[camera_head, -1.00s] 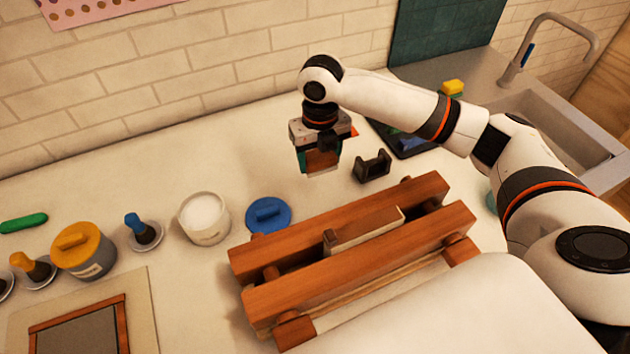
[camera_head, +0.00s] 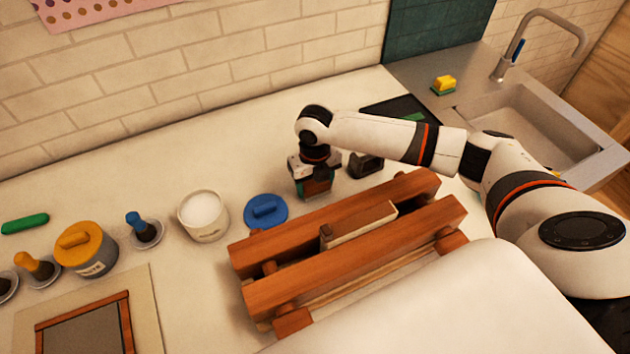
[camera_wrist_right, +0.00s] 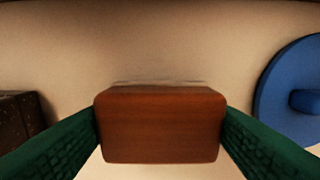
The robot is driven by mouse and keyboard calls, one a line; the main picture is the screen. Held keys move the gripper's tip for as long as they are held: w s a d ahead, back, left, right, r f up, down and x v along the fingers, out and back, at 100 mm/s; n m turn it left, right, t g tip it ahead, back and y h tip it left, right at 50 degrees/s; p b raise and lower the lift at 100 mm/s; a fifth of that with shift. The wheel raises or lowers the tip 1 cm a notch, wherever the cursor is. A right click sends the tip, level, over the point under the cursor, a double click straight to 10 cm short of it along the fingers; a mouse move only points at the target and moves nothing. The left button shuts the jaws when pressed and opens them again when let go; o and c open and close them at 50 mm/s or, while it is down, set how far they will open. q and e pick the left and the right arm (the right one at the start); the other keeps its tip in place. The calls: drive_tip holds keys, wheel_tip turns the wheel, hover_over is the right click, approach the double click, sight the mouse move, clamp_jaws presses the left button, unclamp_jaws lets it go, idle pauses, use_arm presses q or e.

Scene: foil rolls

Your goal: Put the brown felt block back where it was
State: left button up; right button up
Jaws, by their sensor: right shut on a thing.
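The brown felt block (camera_head: 318,187) is held between the green-padded fingers of my right gripper (camera_head: 315,191), between the blue lid and the black holder. In the right wrist view the block (camera_wrist_right: 160,125) fills the gap between the two fingers (camera_wrist_right: 160,138). A thin dark line on the counter runs just beyond its upper edge. The block is at or just above the counter; I cannot tell if it touches. The blue lid (camera_head: 266,211) lies left of the gripper, and the black holder (camera_head: 365,166) stands close on its right. My left gripper is out of view.
A wooden clamp frame (camera_head: 350,205) with a lighter wood piece in it lies just in front of the gripper. A white pot (camera_head: 204,217) and a yellow-lidded pot (camera_head: 87,251) stand left. The counter behind, toward the wall, is clear. A sink (camera_head: 545,125) is back right.

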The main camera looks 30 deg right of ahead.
drive_tip(key=shift+f, duration=0.15)
drive_tip(key=o, duration=0.6)
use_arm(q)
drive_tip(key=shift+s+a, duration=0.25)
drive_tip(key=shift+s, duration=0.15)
use_arm(e)
drive_tip(key=shift+o, duration=1.4)
use_arm(q)
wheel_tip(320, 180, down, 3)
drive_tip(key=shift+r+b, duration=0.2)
drive_tip(key=shift+b, duration=1.05)
use_arm(e)
wheel_tip(320, 180, up, 12)
drive_tip(key=shift+r, duration=0.2)
